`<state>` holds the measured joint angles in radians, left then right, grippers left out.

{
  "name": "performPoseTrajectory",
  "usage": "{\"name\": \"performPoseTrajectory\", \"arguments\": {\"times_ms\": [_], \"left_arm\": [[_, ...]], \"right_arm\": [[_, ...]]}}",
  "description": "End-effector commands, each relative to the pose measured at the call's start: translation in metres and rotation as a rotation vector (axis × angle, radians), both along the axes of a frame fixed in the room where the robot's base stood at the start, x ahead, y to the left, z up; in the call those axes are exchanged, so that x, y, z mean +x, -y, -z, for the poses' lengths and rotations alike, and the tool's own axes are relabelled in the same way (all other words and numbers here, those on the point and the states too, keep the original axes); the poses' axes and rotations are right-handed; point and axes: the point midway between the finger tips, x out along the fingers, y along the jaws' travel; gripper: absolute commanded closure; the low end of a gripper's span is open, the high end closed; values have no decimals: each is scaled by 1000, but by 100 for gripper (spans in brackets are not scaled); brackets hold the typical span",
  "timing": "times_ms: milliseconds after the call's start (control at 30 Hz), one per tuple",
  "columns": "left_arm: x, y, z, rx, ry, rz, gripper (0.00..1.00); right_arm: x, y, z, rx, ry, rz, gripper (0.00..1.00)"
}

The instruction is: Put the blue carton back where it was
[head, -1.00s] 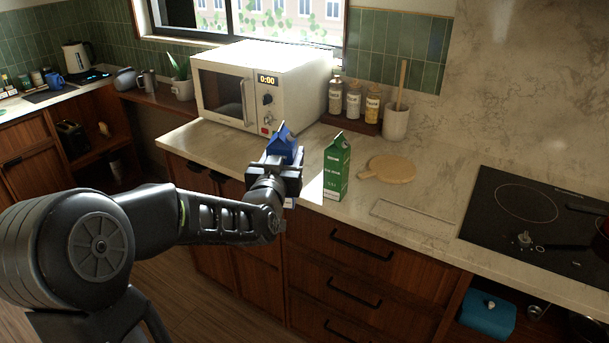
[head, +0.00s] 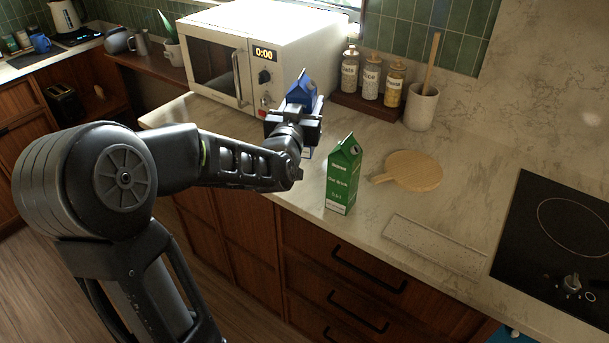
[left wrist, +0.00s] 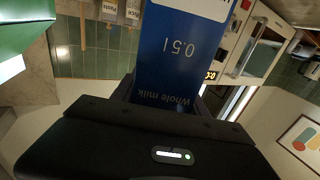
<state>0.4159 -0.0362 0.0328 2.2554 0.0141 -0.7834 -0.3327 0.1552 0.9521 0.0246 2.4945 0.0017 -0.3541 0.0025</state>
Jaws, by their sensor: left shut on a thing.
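The blue carton (head: 302,90) is in my left gripper (head: 293,122), in front of the microwave at the counter's front edge. In the left wrist view the blue carton (left wrist: 182,60) fills the middle, with "Whole milk" and "0.5 l" printed upside down. My left gripper (left wrist: 165,110) is shut on it. In the head view the gripper hides most of the carton's lower part, so I cannot tell whether its base touches the counter. My right gripper is in neither view.
A green carton (head: 343,178) stands upright just right of my left gripper. A round wooden board (head: 412,170) lies beyond it. The white microwave (head: 300,50) stands behind, beside labelled jars (head: 371,78) and a utensil pot (head: 421,108). The hob (head: 550,235) is at the right.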

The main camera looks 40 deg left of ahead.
Motion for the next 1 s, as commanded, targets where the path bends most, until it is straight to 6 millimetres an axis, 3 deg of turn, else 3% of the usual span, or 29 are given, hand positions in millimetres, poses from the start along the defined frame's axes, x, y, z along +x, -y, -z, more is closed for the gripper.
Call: {"name": "performPoseTrajectory", "arguments": {"times_ms": [233, 567, 1000], "left_arm": [[0, 0, 6, 0, -3, 0, 100], [0, 0, 55, 0, -3, 1, 100], [0, 0, 67, -1, -2, -1, 100]], "right_arm": [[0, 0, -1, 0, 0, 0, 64], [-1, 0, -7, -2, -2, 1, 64], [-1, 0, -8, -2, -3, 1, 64]]}}
